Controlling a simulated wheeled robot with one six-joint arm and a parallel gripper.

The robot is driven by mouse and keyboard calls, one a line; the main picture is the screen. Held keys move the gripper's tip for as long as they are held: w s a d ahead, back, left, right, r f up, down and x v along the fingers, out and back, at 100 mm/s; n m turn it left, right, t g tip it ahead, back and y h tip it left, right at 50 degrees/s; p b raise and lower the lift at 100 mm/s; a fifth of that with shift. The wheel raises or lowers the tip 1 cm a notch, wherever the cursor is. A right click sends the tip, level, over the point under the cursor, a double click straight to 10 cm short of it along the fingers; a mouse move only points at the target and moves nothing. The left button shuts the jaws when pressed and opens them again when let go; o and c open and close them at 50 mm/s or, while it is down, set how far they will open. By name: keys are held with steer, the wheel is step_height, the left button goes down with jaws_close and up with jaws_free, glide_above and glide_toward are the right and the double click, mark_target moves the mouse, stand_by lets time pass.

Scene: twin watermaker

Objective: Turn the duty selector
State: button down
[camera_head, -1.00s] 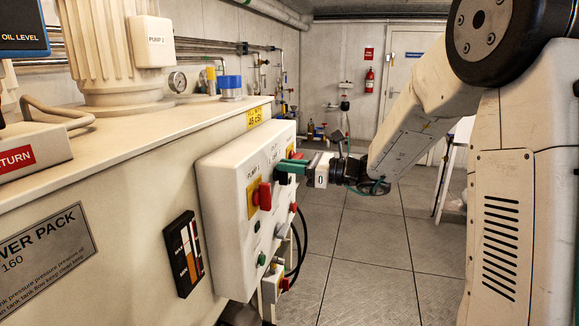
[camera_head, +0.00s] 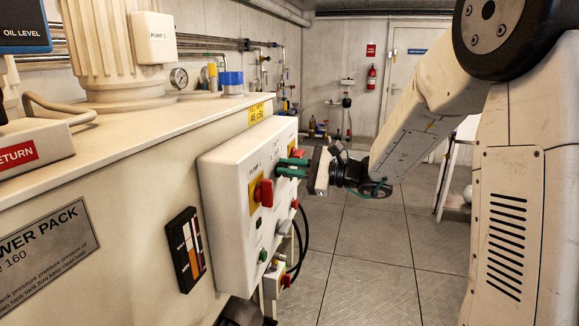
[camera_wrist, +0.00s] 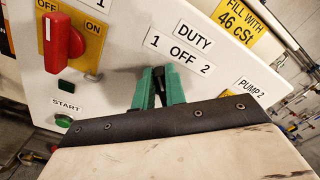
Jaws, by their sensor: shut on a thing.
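The white control panel (camera_head: 225,225) stands on the side of the power pack. In the wrist view the label DUTY (camera_wrist: 193,36) sits above the marks 1, OFF and 2. The duty selector (camera_wrist: 159,76) is a small black knob below these marks, mostly hidden between my fingers. My gripper (camera_wrist: 160,80) has green fingers, one on each side of the knob, shut on it. In the head view my gripper (camera_head: 292,168) reaches the panel's upper right from the right. I cannot tell which mark the knob points to.
A red PUMP 1 switch (camera_wrist: 62,42) on a yellow plate is left of my fingers, with a green START button (camera_wrist: 64,120) below it. Another red handle (camera_head: 294,205) is low at the panel's right edge. The floor (camera_head: 365,250) to the right is clear.

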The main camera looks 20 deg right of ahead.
steer(key=shift+f+n, duration=0.15)
steer(key=shift+n, duration=0.25)
steer(key=c, duration=1.4)
jaws_free()
steer(key=shift+c, duration=0.2)
steer(key=shift+s+d, duration=0.1)
steer(key=v, duration=0.7)
steer(key=shift+s+d, duration=0.2)
